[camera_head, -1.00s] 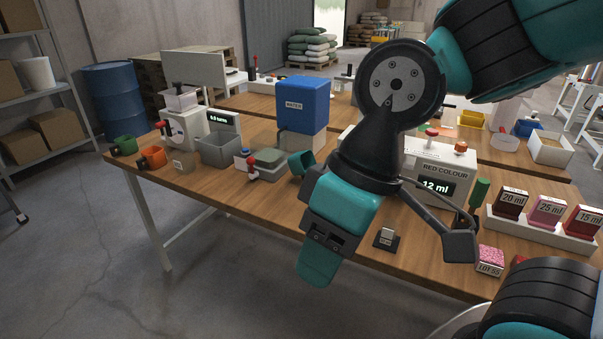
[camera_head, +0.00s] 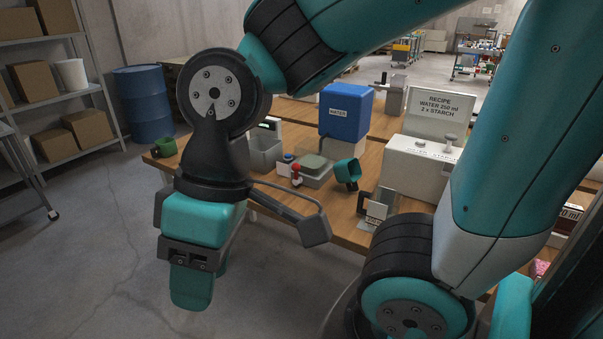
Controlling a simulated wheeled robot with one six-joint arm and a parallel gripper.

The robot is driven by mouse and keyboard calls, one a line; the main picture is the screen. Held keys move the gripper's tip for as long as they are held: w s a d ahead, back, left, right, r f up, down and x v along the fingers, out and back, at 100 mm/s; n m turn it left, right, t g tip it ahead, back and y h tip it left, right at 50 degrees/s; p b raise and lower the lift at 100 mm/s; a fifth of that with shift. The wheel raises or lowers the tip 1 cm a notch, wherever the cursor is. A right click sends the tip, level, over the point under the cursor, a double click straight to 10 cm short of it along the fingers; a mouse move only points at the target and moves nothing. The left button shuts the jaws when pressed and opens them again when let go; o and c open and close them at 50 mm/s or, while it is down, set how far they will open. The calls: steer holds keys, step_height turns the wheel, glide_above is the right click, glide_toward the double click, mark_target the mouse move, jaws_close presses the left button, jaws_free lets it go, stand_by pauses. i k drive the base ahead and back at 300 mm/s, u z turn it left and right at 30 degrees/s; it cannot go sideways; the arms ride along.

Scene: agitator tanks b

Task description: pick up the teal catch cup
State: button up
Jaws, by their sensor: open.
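The teal catch cup (camera_head: 347,173) stands on the wooden table, right of a small grey tray with a pale green lid-like top. Its dark opening shows and it looks tilted. My gripper (camera_head: 198,275) hangs in front of the table's left part, pointing down, left of and nearer than the cup. The gripper is open and empty, apart from the cup. The fingers overlap in this view, so the gap between them is hard to see.
A blue water container (camera_head: 346,110) stands behind the cup. A white recipe machine (camera_head: 415,165) is to its right, and a grey bin (camera_head: 265,150) to its left. A green mug (camera_head: 166,147) sits at the table's left end. Open floor lies at front left.

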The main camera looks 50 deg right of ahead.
mark_target(349, 176)
steer(key=u, duration=0.05)
steer(key=i, duration=0.65)
steer(key=z, duration=0.7)
steer(key=i, duration=0.45)
steer(key=z, duration=0.45)
